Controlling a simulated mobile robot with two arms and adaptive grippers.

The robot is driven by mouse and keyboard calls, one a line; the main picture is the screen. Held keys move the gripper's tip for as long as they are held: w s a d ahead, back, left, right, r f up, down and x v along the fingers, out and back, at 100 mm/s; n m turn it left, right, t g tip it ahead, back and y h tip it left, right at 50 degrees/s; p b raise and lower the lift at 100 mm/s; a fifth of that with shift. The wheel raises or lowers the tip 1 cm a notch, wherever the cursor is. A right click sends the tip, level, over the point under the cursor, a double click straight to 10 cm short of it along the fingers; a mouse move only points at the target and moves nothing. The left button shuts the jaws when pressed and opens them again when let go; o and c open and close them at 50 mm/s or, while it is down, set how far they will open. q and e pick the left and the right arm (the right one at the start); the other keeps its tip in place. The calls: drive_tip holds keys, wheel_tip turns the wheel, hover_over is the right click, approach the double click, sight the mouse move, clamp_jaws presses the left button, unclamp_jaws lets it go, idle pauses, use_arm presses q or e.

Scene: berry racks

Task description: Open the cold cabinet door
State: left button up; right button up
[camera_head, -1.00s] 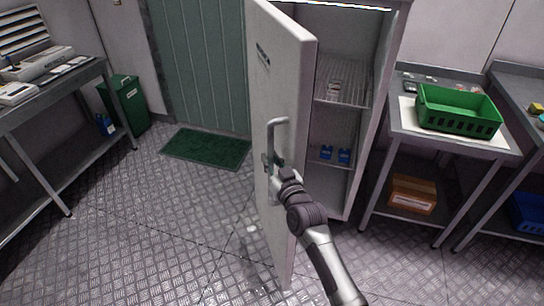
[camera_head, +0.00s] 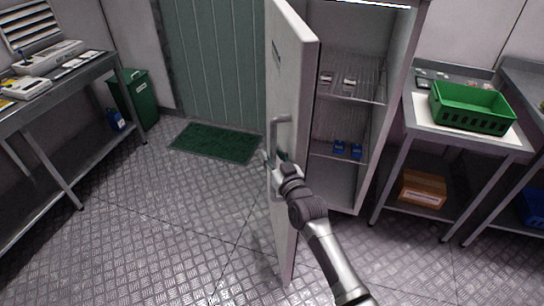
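The white cold cabinet (camera_head: 406,50) stands at the upper middle with its door (camera_head: 292,80) swung wide open toward me. The door is seen at a steep angle, and its outer face carries a grey bar handle (camera_head: 274,126). My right gripper (camera_head: 275,165) is at the lower part of the handle; its fingers are small and partly hidden by the wrist and the door, so I cannot tell whether they are closed on it. Inside, a wire shelf (camera_head: 368,92) bears small items, and blue items (camera_head: 340,147) stand on the shelf below. My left gripper is not in view.
A steel table (camera_head: 425,130) with a green crate (camera_head: 472,106) stands right of the cabinet, a cardboard box (camera_head: 423,188) beneath. A bench (camera_head: 60,85) and a green bin (camera_head: 136,98) are at left. The floor left of the door is clear up to the green mat (camera_head: 215,142).

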drive_tip(key=shift+o, duration=0.3)
drive_tip(key=shift+f, duration=0.15)
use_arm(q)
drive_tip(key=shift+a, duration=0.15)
use_arm(e)
drive_tip(key=shift+s, duration=0.1)
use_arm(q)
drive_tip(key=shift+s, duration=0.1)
use_arm(e)
drive_tip(key=v, duration=1.2)
